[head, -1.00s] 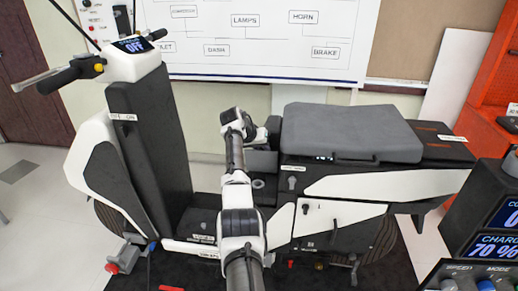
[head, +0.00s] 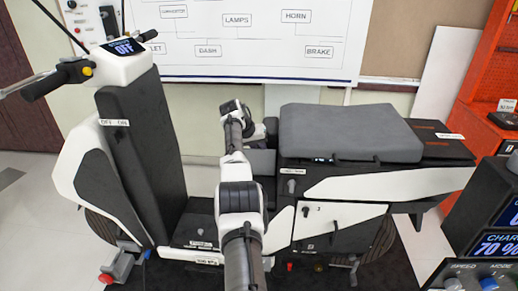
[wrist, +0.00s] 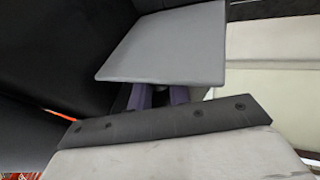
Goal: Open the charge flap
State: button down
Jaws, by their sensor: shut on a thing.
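A flat grey panel (wrist: 165,45), which looks like the charge flap, covers the fingertips in the wrist view. It seems to show in the head view as a dark grey plate (head: 262,160) just left of the seat base. My gripper (wrist: 159,96) has its two purple fingers close together at the panel's near edge and is shut on it. The exact grip point is hidden under the panel. In the head view my gripper (head: 258,131) is small and partly hidden by my own wrist. I cannot tell how far the flap is swung.
The grey seat (head: 345,133) is right of my gripper. The dark front column (head: 143,140) stands to the left, with the footboard (head: 195,230) low between. A white side panel with a door (head: 338,227) is below the seat. A console (head: 490,215) stands at the right.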

jog(key=shift+s+f, duration=0.1)
jog(key=shift+f, duration=0.15)
jog(key=c, duration=1.4)
grip_release()
jog(key=shift+r, duration=0.1)
jog(key=shift+r, duration=0.1)
jog(key=shift+s+a+r+b, duration=0.1)
jog(key=shift+a+r+b, duration=0.2)
jog(key=shift+r, duration=0.25)
jog(key=b+v, duration=0.2)
jog(key=v, duration=1)
jog(key=shift+r+b, duration=0.2)
jog(key=shift+b, duration=0.15)
